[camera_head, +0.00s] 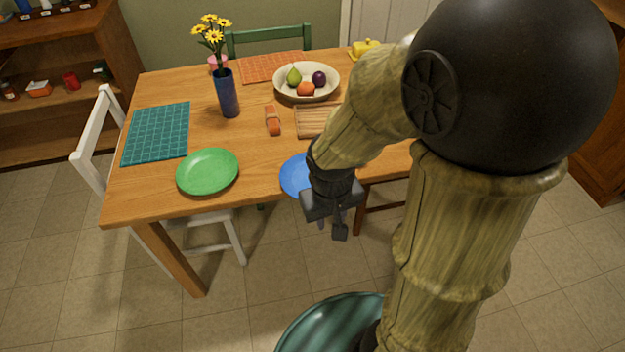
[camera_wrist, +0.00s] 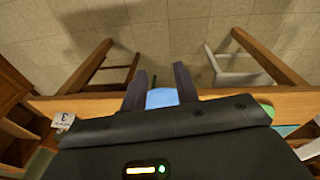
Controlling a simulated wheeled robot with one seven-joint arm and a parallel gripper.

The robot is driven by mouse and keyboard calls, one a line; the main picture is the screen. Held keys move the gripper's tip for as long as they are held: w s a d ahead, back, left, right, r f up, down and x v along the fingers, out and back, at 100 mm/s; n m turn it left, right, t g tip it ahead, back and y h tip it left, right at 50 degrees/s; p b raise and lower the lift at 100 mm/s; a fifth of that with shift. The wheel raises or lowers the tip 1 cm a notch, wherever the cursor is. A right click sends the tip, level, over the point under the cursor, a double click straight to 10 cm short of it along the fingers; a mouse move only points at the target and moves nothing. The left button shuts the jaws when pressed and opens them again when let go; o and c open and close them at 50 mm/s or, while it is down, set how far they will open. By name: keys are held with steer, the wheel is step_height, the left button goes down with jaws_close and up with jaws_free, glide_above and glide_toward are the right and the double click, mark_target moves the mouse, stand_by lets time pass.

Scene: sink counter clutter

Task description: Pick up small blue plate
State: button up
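The small blue plate (camera_head: 294,175) lies on the wooden table near its front edge. My arm and gripper hide its right part in the head view. In the wrist view a piece of the blue plate (camera_wrist: 162,98) shows between my fingers at the table edge, and the gripper body hides the rest. My gripper (camera_head: 331,229) points down by the table's front edge, beside the plate. In the wrist view its two fingers (camera_wrist: 160,85) are spread apart with nothing gripped between them.
A green plate (camera_head: 207,172) lies to the left on the table (camera_head: 255,155). A fruit bowl (camera_head: 307,95), a blue vase (camera_head: 228,98), a teal mat (camera_head: 157,134) and an orange item (camera_head: 272,120) stand farther back. A white chair (camera_head: 102,130) is at the left.

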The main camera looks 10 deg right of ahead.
steer(key=w+a+f+n+h+b, duration=0.2)
steer(key=a+f+n+h+b, duration=0.2)
steer(key=a+f+n+h, duration=0.15)
steer(key=w+a+n+t+h+b, duration=0.2)
steer(key=w+a+t+b, duration=0.1)
steer(key=a+t, duration=0.5)
steer(key=w+a, duration=0.1)
steer(key=a, duration=0.2)
steer(key=shift+h, duration=0.35)
steer(key=b+x, duration=0.2)
steer(key=x, duration=1)
steer(key=shift+d+f, duration=0.1)
